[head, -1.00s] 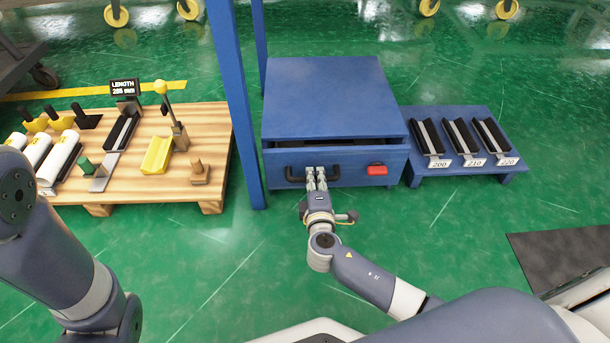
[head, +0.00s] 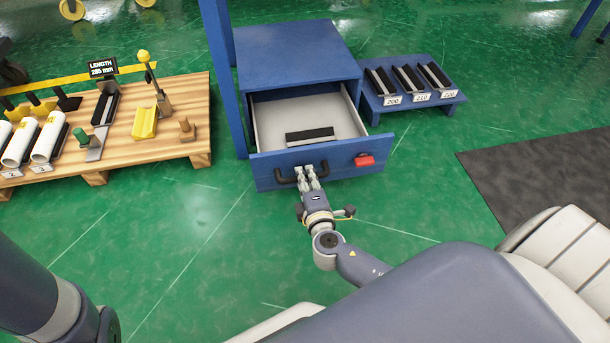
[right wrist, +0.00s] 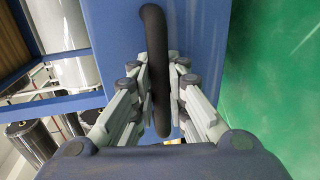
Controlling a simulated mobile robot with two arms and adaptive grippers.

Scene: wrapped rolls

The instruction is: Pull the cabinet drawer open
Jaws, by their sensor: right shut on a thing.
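The blue cabinet (head: 295,50) stands beyond my right arm. Its drawer (head: 272,115) is pulled well out, with its pale inside showing and a black-topped block (head: 310,136) lying in it. A black bar handle (head: 284,180) and a red block-shaped part (head: 364,160) are on the drawer's blue front. My right gripper (head: 308,177) is shut on the handle. In the right wrist view the dark handle (right wrist: 155,60) passes between the two fingers. My left arm shows at the lower left, but its gripper is out of view.
A wooden pallet table (head: 190,85) with white rolls (head: 48,137) and a length display (head: 102,68) stands at the left. A low blue stand (head: 440,100) with numbered black-topped holders is to the right. A dark mat (head: 540,190) lies at the right. Green floor is free before the drawer.

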